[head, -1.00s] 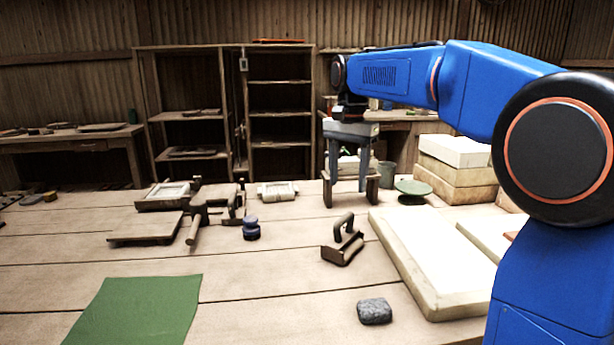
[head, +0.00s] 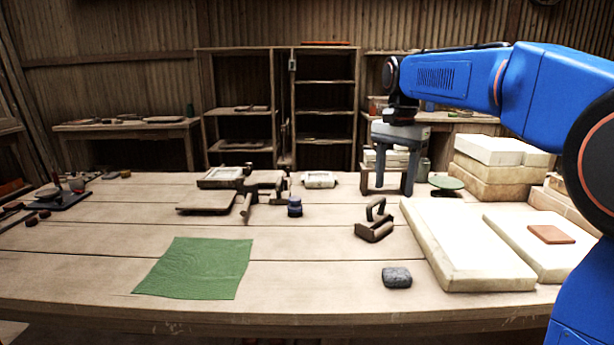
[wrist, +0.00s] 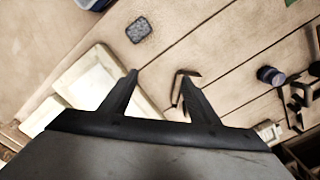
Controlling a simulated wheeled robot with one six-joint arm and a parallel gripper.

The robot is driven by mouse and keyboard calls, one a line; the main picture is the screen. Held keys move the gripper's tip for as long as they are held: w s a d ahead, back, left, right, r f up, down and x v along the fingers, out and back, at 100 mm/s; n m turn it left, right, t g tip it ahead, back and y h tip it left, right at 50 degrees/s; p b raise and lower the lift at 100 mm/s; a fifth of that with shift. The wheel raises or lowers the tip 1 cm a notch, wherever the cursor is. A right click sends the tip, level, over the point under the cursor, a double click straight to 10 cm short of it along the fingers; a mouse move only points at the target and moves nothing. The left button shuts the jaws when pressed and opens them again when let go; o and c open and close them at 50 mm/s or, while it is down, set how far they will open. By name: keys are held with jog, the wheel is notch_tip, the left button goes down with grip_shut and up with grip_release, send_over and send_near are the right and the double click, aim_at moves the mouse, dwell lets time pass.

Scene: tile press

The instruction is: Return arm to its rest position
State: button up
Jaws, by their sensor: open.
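My blue arm reaches in from the right of the head view. My gripper (head: 391,165) hangs pointing down over the back of the table, with its two dark fingers apart and nothing between them. In the wrist view my gripper (wrist: 160,75) also shows spread, empty fingers above the tabletop. A dark tool with a looped handle (head: 376,222) lies on the table in front of it. In the wrist view this tool (wrist: 183,82) appears close to one finger, but I cannot tell the height gap.
Pale slabs (head: 465,250) lie at the right, with stacked blocks (head: 490,165) behind. Bare planks lie between the cloth and stone.

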jog(key=s+d+f+n+t, duration=0.1)
jog(key=s+d+f+n, duration=0.25)
jog(key=s, duration=0.65)
jog(key=s+d+f+n+t, duration=0.2)
jog(key=s+f, duration=0.2)
jog(key=s, duration=0.6)
jog(key=s+d+f+n+t, duration=0.1)
jog(key=s+f+n, duration=0.2)
jog(key=s+f, duration=0.9)
jog(key=shift+s+d+f+t, duration=0.3)
jog(key=shift+s+f+t, duration=0.1)
jog(key=shift+s, duration=0.4)
jog(key=shift+n, duration=0.25)
